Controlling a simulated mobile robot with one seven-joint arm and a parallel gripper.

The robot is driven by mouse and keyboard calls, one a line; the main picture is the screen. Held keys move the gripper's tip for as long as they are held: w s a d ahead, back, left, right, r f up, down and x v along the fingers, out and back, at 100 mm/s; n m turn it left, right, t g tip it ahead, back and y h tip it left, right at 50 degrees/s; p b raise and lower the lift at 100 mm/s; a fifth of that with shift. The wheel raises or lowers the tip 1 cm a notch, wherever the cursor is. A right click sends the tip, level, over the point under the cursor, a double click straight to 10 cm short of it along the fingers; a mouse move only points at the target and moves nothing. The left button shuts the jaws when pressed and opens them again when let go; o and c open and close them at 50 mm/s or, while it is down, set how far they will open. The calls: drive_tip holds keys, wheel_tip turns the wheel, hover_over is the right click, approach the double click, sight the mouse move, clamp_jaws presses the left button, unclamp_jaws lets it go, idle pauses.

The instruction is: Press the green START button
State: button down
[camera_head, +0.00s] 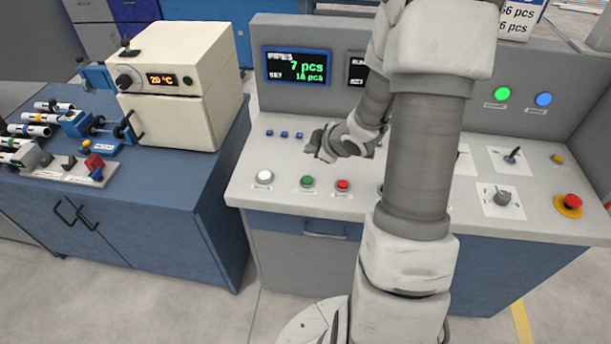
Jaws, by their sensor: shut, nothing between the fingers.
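A small green button (307,182) sits on the sloped front of the grey control console (260,205), between a white button (264,177) on its left and a red button (343,185) on its right. The labels under the buttons are too small to read. My gripper (312,152) is shut and empty. In the picture it shows a little above and behind the green button, with a gap between them. My arm covers the middle of the console.
Small blue buttons (284,134) are left of my gripper. A display (297,66) stands behind. A red emergency-type knob (570,202) and lever plates (503,200) are at the right. A blue bench (150,190) with a cream oven (180,85) stands left.

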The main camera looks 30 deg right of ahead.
sight(311, 182)
drive_tip(key=shift+f, duration=0.1)
wheel_tip(311, 182, down, 9)
drive_tip(key=b, duration=0.8)
drive_tip(key=shift+r, duration=0.2)
idle(1.7)
drive_tip(key=shift+f+b, duration=0.45)
drive_tip(key=shift+b, duration=0.05)
drive_tip(key=shift+f+b, duration=0.3)
drive_tip(key=shift+f, duration=0.05)
idle(0.4)
drive_tip(key=shift+r, duration=0.15)
drive_tip(key=shift+r+p, duration=0.65)
drive_tip(key=shift+p, duration=0.1)
